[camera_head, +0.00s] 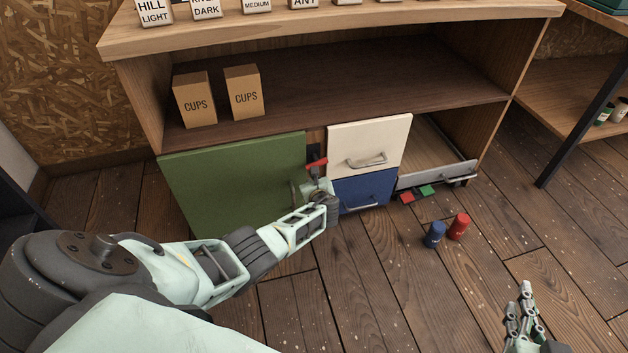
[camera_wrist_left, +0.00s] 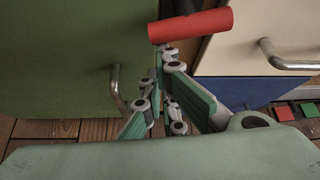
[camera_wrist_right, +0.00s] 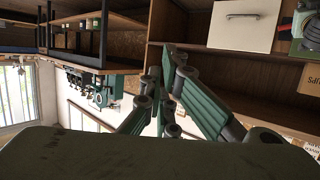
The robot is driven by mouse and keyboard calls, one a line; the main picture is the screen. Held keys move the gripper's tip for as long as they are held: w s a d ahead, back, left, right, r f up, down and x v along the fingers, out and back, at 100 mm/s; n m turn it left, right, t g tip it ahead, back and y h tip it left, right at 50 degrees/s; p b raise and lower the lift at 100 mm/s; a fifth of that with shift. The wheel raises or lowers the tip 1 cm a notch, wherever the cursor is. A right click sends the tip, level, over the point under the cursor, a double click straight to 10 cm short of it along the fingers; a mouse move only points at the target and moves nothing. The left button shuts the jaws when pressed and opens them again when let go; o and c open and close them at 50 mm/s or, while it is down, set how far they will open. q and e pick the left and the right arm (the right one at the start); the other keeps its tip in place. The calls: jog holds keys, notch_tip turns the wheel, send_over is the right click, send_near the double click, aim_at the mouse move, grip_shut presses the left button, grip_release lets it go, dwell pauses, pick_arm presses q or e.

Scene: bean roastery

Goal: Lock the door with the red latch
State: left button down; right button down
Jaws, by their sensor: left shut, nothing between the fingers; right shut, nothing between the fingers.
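The green door (camera_head: 235,180) is closed or nearly so on the cabinet's left side. The red latch (camera_head: 317,164) sits at the door's right edge, beside the cream drawer. In the left wrist view the latch (camera_wrist_left: 192,26) is a red bar on a dark mount, slightly tilted, right end higher. My left gripper (camera_head: 310,190) is shut and empty just below the latch; its fingertips (camera_wrist_left: 165,55) are close under the bar, and I cannot tell if they touch it. My right gripper (camera_head: 525,290) is shut and empty at the lower right, far from the door.
A cream drawer (camera_head: 369,145) and a blue drawer (camera_head: 363,190) are right of the latch. The door's metal handle (camera_wrist_left: 117,90) is left of my left fingers. A blue can (camera_head: 435,234) and a red can (camera_head: 459,226) stand on the floor. Two CUPS boxes (camera_head: 194,99) stand on the shelf.

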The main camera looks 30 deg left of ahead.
pick_arm(q)
jog(key=shift+s+a+r+m+p, duration=0.25)
jog(key=shift+s+r+m+p, duration=0.1)
jog(key=shift+p, duration=0.2)
pick_arm(e)
jog(key=s+d+f+g+h, duration=0.1)
jog(key=s+d+f+g, duration=0.1)
jog(key=s+f+g, duration=0.2)
notch_tip(320, 180, down, 2)
jog(key=shift+s+f, duration=0.1)
jog(key=shift+s, duration=0.15)
